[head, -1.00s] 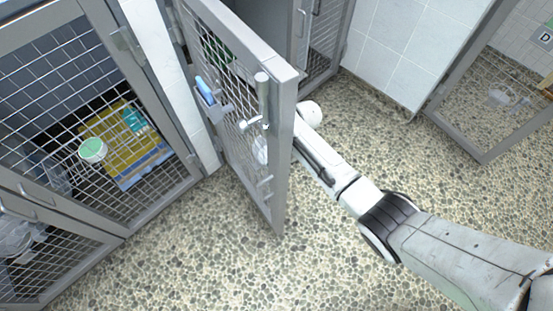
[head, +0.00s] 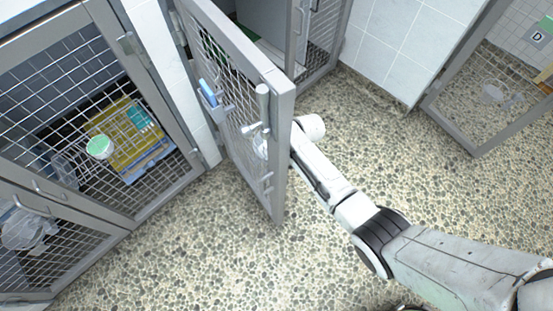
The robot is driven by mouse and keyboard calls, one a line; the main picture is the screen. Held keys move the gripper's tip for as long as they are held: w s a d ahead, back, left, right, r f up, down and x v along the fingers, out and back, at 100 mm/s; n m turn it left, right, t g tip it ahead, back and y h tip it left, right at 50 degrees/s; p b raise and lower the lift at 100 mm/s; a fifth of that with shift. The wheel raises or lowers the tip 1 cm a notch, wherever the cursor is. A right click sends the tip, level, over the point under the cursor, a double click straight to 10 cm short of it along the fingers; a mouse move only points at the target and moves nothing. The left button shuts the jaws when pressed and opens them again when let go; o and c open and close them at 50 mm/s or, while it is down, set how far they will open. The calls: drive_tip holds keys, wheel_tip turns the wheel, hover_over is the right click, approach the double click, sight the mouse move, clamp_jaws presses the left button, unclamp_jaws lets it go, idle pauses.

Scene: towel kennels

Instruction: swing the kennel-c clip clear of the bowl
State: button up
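An open mesh kennel door (head: 284,150) stands in the middle of the head view, with a grey latch handle (head: 262,103) on its edge. A blue-topped grey piece (head: 208,92) sits on its mesh; I cannot tell if it is the clip. My arm reaches in from the lower right to the door's far edge. A whitish shape (head: 262,147) shows through the mesh there, perhaps my gripper or a bowl; the mesh and frame hide it too much to tell. No bowl is clearly recognizable at this door. Whether my fingers are open is hidden.
The left kennel's mesh door (head: 165,190) is closed; behind it are a green-topped round tub (head: 99,147) and a yellow folded cloth (head: 128,125). A kennel marked D (head: 537,37) stands at the right. The pebbled floor (head: 200,260) in front is clear.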

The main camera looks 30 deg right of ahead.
idle(0.3)
drive_tip(key=o, duration=1)
drive_tip(key=shift+o, duration=0.2)
drive_tip(key=p+v, duration=0.4)
drive_tip(key=v, duration=0.6)
drive_tip(key=shift+r, duration=0.4)
drive_tip(key=shift+d, duration=0.15)
